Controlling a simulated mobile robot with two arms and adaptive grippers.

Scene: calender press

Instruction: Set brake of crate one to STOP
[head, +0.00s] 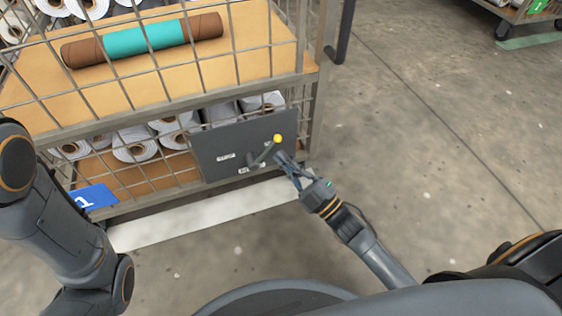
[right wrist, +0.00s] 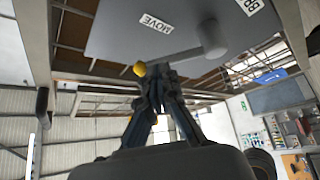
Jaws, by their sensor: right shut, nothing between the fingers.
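The brake is a dark grey panel (head: 215,140) on the lower front of a wire crate. Its grey lever (head: 265,154) slants up and right to a yellow knob (head: 277,138). The labels are too small to read in the head view. In the right wrist view the panel shows a MOVE label (right wrist: 155,23) near the lever, and the knob (right wrist: 139,69) is beside my fingertips. My right gripper (head: 281,157) is shut and empty, just below the knob; I cannot tell whether it touches the lever. My left arm shows at left, its gripper out of view.
The crate's shelf (head: 40,97) carries a brown roll with a teal middle (head: 146,38). Grey rolls (head: 134,143) lie below. A blue sign (head: 93,197) hangs at the crate's lower left. A white floor strip (head: 215,213) runs in front. The concrete floor to the right is clear.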

